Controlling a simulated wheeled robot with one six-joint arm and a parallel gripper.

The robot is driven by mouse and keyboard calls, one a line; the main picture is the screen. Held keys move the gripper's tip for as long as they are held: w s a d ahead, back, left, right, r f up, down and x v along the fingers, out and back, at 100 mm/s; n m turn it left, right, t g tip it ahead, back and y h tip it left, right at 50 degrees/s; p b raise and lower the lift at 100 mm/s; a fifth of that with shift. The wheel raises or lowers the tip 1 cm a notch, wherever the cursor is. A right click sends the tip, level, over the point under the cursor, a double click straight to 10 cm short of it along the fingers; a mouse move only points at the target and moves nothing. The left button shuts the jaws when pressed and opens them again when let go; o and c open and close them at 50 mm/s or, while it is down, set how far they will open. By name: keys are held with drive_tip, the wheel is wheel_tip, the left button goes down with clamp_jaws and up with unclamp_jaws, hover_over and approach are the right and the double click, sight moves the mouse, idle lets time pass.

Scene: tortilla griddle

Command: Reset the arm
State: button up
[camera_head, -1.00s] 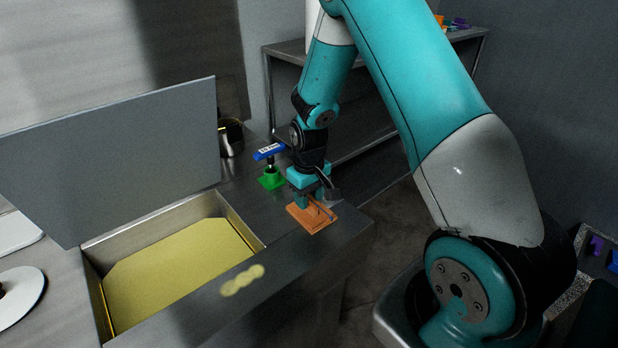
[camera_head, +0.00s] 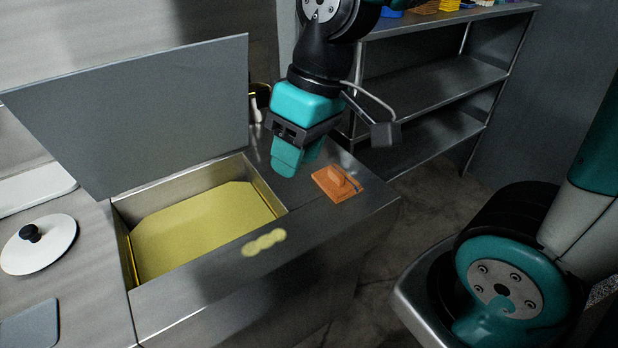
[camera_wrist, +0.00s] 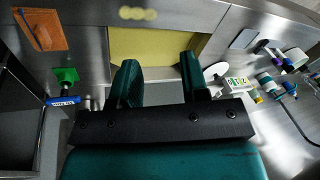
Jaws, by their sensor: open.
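My gripper (camera_head: 298,160) hangs pointing down above the steel counter, just left of the orange tool. Its two teal fingers are apart with nothing between them; they also show in the wrist view (camera_wrist: 159,68). The orange tool (camera_head: 328,187), a flat block with a handle, lies on the counter near its right end, apart from the fingers. It also shows at the upper left of the wrist view (camera_wrist: 40,30). The yellow griddle surface (camera_head: 200,225) lies in its steel recess to the left of my gripper.
The griddle's grey lid (camera_head: 130,110) stands raised behind the recess. A green block (camera_wrist: 66,76) with a blue labelled piece (camera_wrist: 62,101) is hidden in the head view. A round white lid (camera_head: 40,245) lies at the left. A steel shelf (camera_head: 430,85) stands behind the counter.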

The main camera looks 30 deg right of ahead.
sight(338, 171)
drive_tip(key=s+a+r+n+y, duration=0.1)
drive_tip(key=s+a, duration=0.2)
drive_tip(key=s, duration=0.5)
drive_tip(key=shift+a+r+n, duration=0.15)
drive_tip(key=shift+r+n, duration=0.25)
drive_tip(key=shift+w, duration=0.1)
idle(0.4)
